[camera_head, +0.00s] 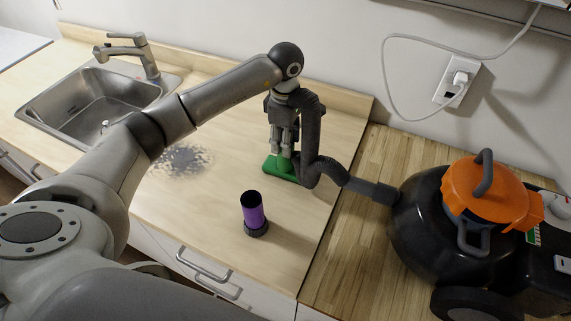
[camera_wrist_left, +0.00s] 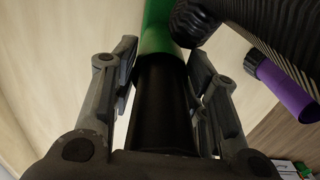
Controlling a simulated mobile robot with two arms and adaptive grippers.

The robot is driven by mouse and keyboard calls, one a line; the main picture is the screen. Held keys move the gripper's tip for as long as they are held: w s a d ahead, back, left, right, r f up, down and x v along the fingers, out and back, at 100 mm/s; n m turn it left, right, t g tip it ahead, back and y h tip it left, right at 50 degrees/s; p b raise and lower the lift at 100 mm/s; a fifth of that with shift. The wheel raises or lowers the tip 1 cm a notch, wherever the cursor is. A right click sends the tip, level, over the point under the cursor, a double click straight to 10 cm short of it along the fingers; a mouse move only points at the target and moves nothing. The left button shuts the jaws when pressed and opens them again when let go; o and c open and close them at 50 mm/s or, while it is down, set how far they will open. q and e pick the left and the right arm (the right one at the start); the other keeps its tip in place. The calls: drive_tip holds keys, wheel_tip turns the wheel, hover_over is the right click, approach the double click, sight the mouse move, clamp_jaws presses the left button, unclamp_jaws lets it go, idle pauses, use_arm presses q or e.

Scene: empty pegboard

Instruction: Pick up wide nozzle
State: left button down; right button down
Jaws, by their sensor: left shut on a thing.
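The wide nozzle has a green head (camera_head: 281,167) and a black neck. My left gripper (camera_head: 284,150) points down over it in the head view. In the left wrist view, the black neck (camera_wrist_left: 163,105) lies between the two fingers of my left gripper (camera_wrist_left: 165,88), which is shut on it. The green part (camera_wrist_left: 160,28) extends beyond the fingertips. The green head is at counter level, but I cannot tell whether it touches the counter. My right gripper is not in view.
A purple nozzle (camera_head: 254,212) with a black base stands upright on the counter. A grey hose (camera_head: 310,135) runs close beside my left gripper to an orange-and-black vacuum (camera_head: 440,220). A sink (camera_head: 100,100) and a dark speckled patch (camera_head: 182,160) are to the left.

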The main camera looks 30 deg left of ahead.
use_arm(q)
drive_tip(key=shift+r, duration=0.1)
drive_tip(key=shift+w+r, duration=0.1)
drive_tip(key=shift+r, duration=0.15)
wheel_tip(320, 180, up, 8)
drive_tip(key=b, duration=0.3)
drive_tip(key=shift+r+b, duration=0.15)
drive_tip(key=shift+b, duration=0.15)
drive_tip(key=shift+r, duration=0.55)
drive_tip(key=c, duration=1.6)
unclamp_jaws()
drive_tip(key=shift+c, duration=0.6)
drive_tip(key=shift+a, duration=0.15)
